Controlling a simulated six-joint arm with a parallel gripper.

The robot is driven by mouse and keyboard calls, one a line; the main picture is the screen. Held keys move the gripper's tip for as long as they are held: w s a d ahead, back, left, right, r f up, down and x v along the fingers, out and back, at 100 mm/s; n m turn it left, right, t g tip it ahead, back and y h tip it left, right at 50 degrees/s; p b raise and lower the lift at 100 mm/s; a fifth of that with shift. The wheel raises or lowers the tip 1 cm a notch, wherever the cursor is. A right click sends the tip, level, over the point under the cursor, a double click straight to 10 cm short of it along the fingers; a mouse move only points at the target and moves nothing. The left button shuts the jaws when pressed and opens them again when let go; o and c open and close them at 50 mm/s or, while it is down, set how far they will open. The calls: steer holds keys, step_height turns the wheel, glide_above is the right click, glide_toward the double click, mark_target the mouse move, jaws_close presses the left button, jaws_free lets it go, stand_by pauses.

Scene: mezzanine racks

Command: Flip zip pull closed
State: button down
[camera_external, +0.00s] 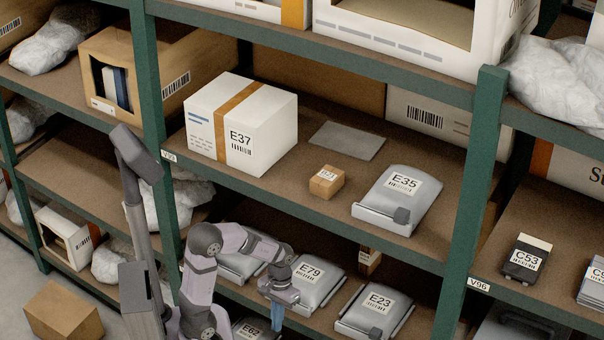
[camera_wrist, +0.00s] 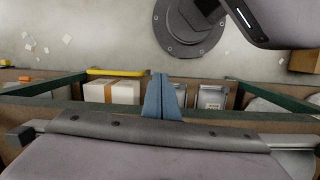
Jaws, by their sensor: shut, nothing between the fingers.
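Silver-grey pouches with a bar along the front edge lie on the shelves in the external view. Pouch E35 (camera_external: 411,185) lies on the upper shelf, with a dark square pull (camera_external: 402,215) near the right end of its bar. On the lower shelf are pouch E79 (camera_external: 325,285) and pouch E23 (camera_external: 358,315), which has a similar dark pull (camera_external: 375,333). My gripper (camera_external: 278,318) hangs fingers down in front of E79 and hides part of its front edge. Its blue fingers are together and empty, also in the wrist view (camera_wrist: 163,95). I cannot tell whether they touch anything.
The upper shelf above my gripper holds a white box E37 (camera_external: 230,150), a small brown box (camera_external: 326,182) and a flat grey sheet (camera_external: 347,141). Green uprights (camera_external: 474,180) flank this bay. Another pouch, E62 (camera_external: 247,328), lies left of my gripper.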

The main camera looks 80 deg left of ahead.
steer(key=s+a+r+n+t+h+p, duration=0.1)
steer(key=s+a+r+n+t+p, duration=0.1)
steer(key=a+n, duration=0.4)
steer(key=s+a+r+n+t+h+p, duration=0.2)
steer(key=a+n, duration=0.4)
steer(key=a, duration=0.4)
steer(key=s+a+r+n+t+h+p, duration=0.1)
steer(key=s+a+r+n+t+p, duration=0.2)
steer(key=a+n, duration=0.4)
steer(key=shift+a+r+t+h+p, duration=0.3)
steer(key=shift+a+r+t+p, duration=0.2)
steer(key=shift+r, duration=0.35)
steer(key=shift+f, duration=0.1)
steer(key=shift+x, duration=4.95)
steer(key=shift+d+p, duration=0.1)
steer(key=shift+p, duration=0.2)
